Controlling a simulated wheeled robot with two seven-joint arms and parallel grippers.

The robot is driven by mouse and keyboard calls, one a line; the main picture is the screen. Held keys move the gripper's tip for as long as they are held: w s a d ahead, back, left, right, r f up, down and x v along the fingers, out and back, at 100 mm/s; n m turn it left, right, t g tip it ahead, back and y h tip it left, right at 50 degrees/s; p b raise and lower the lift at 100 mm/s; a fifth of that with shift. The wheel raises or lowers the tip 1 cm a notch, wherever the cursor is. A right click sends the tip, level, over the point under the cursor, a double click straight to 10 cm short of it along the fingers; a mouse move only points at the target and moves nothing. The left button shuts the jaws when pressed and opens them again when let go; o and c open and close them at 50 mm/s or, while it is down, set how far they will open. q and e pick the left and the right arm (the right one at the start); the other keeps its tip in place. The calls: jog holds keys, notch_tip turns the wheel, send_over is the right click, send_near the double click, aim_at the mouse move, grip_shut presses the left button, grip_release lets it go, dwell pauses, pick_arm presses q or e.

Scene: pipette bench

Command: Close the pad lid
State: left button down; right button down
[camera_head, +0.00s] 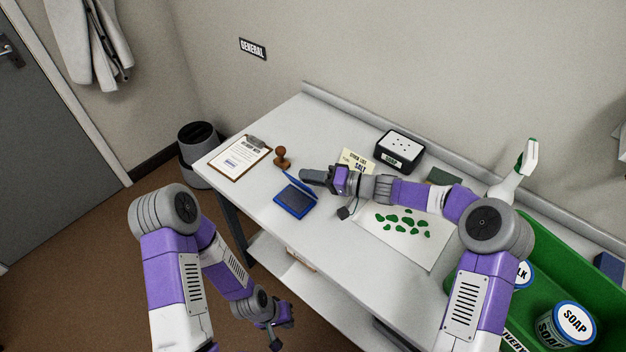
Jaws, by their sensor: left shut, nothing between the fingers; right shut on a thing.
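The blue ink pad (292,203) lies on the white bench. Its blue lid (297,184) stands tilted up from the pad's far side, so the pad is open. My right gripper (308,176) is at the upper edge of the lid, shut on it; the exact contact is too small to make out. My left gripper (275,340) is shut and empty, low in front of the bench and well away from the pad.
A note card (356,162) and a black box (399,151) stand behind my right arm. A sheet with green shapes (405,240) lies to the right, near a green crate (555,258).

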dwell(0.3)
jog(key=c, duration=1)
grip_release()
jog(key=shift+s+d, duration=0.1)
jog(key=p+v, duration=0.1)
jog(key=v, duration=0.6)
jog(key=shift+d+r, duration=0.1)
